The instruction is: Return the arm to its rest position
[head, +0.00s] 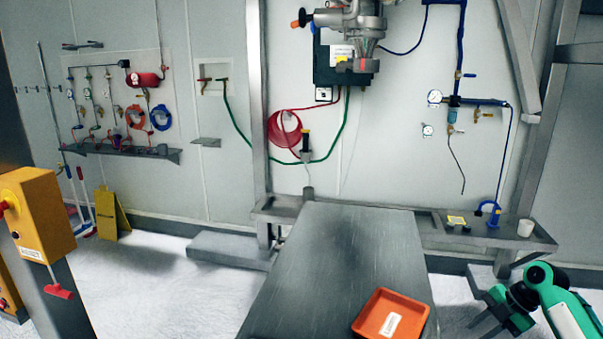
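My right arm comes in at the lower right, green and white with dark joints. Its gripper (484,322) hangs beside the right edge of the steel table (345,240), low and off the table top. Its two dark fingers look apart, with nothing seen between them. My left arm and gripper are not in view.
An orange tray (365,324) with a white label lies on the table's near right part. A steel sifter outlet (362,45) hangs at the wall above. A side shelf (480,236) holds a white cup (525,228). A yellow box (38,215) stands at left. Most of the table is clear.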

